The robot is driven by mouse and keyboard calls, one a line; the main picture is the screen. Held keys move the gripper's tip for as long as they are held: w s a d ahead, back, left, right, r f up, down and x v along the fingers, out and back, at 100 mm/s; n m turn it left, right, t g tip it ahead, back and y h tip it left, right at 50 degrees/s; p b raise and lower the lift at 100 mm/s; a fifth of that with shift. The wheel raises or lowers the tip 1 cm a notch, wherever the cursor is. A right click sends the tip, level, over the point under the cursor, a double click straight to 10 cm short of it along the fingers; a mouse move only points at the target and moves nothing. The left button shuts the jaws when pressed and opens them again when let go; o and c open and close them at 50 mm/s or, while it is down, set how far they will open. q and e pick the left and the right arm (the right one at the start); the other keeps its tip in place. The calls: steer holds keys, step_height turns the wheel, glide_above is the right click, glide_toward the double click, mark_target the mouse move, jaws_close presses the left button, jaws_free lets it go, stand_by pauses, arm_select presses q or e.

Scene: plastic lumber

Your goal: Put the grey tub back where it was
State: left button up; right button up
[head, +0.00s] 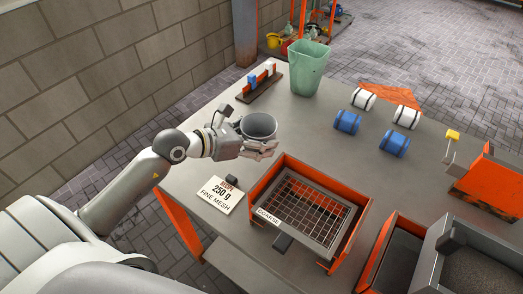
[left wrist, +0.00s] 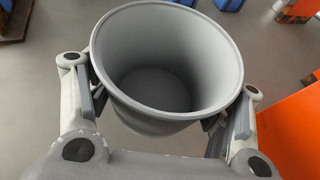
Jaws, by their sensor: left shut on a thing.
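The grey tub (head: 259,125) is a round, open cup held upright in my left gripper (head: 258,148), near the left edge of the table. In the left wrist view the tub (left wrist: 165,60) fills the middle, and it looks empty inside. The left gripper's fingers (left wrist: 160,115) are shut on it from both sides. I cannot tell whether the tub's base touches the table. My right gripper is not in view.
An orange-framed tray marked COARSE (head: 268,216) and a recipe card (head: 220,196) are close in front. A green bin (head: 309,68), a rack with small blocks (head: 257,82) and blue and white rollers (head: 347,122) stand behind. Bare tabletop (head: 305,130) separates them.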

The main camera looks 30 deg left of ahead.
arm_select(q)
steer(key=shift+f, duration=0.75)
step_height(320, 180, down, 3)
steer(key=shift+f, duration=0.25)
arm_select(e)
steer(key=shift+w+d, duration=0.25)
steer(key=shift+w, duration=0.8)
arm_select(q)
steer(key=shift+d+f, duration=0.1)
steer(key=o, duration=1.1)
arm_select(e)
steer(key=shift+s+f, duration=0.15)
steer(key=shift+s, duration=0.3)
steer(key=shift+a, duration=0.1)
